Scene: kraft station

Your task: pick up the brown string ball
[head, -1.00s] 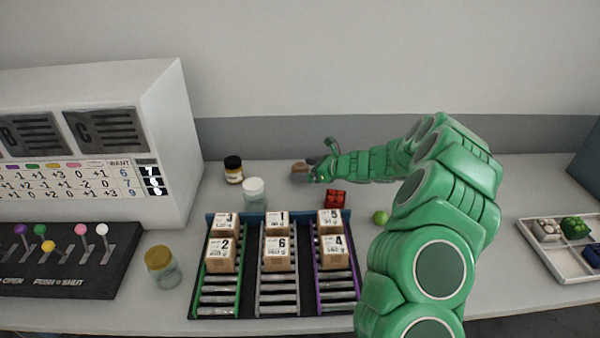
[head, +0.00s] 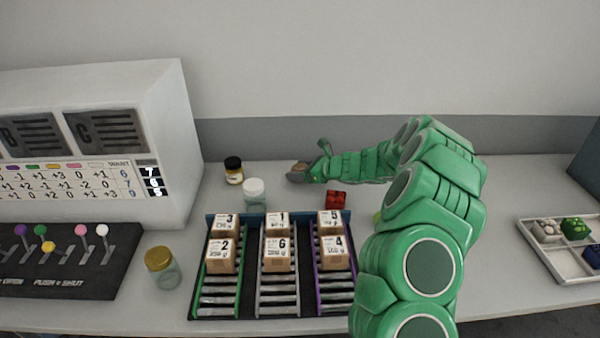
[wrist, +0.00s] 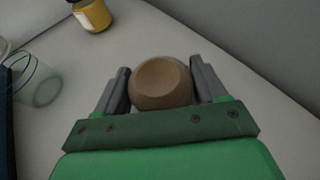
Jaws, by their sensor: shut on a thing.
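The brown string ball (wrist: 161,83) sits between the two grey fingers of my gripper (wrist: 160,88) in the wrist view. Both fingers press against its sides. In the head view my gripper (head: 300,175) is at the back of the table, and only a small part of the brown ball (head: 299,167) shows past the fingers. The ball looks at or close to the table surface; I cannot tell whether it touches it.
A dark-lidded jar (head: 234,170) and a white-lidded jar (head: 254,192) stand left of the gripper. A red block (head: 336,200) lies in front. A rack with numbered boxes (head: 198,313) fills the middle front. A sorting tray (head: 560,266) is at right.

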